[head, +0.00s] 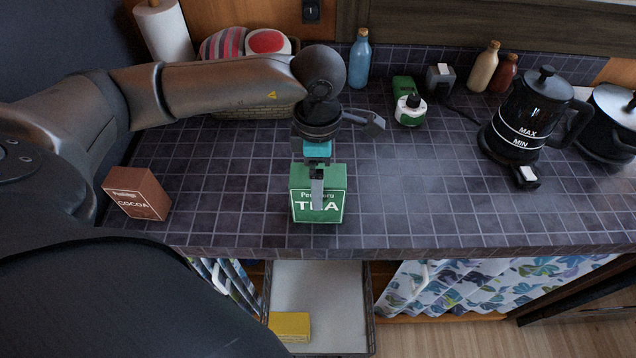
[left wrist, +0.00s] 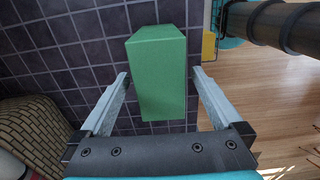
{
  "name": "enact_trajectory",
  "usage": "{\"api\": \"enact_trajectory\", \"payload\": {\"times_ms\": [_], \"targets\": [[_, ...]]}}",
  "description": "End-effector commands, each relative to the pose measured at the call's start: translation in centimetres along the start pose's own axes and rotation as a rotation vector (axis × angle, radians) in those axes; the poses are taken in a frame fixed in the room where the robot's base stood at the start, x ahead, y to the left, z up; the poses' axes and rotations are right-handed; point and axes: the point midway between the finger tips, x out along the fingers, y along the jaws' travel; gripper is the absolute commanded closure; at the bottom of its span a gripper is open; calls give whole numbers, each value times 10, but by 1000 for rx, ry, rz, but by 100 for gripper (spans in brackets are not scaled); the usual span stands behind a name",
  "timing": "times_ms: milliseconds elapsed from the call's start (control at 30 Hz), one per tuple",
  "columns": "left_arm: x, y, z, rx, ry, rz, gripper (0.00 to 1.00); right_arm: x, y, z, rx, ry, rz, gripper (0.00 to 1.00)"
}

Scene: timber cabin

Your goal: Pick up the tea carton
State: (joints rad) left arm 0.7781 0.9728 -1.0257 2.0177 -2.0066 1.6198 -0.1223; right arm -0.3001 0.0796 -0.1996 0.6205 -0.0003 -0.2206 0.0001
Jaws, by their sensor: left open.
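The green tea carton (head: 335,208) stands upright on the dark tiled counter near its front edge. My left gripper (head: 317,190) is above and around it in the head view, its near finger in front of the carton's label. In the left wrist view the carton (left wrist: 157,75) lies between the two spread fingers of the left gripper (left wrist: 158,90), with a gap visible on each side. The fingers are open and not closed on it. My right gripper is in neither view.
A brown cocoa box (head: 138,193) stands to the left. An open drawer (head: 341,325) holding a yellow box (head: 289,326) is below the counter edge. A basket (head: 240,106), bottles and a black kettle (head: 527,115) stand behind. The counter right of the carton is clear.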

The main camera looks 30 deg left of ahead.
Motion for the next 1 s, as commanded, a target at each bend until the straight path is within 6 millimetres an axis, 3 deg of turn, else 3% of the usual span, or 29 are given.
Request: {"api": "enact_trajectory", "payload": {"times_ms": [233, 1000], "targets": [[1, 0, 0, 1, -1, 0, 1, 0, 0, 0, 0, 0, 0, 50], [0, 0, 0, 0, -2, 1, 88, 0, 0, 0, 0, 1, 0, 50]]}}
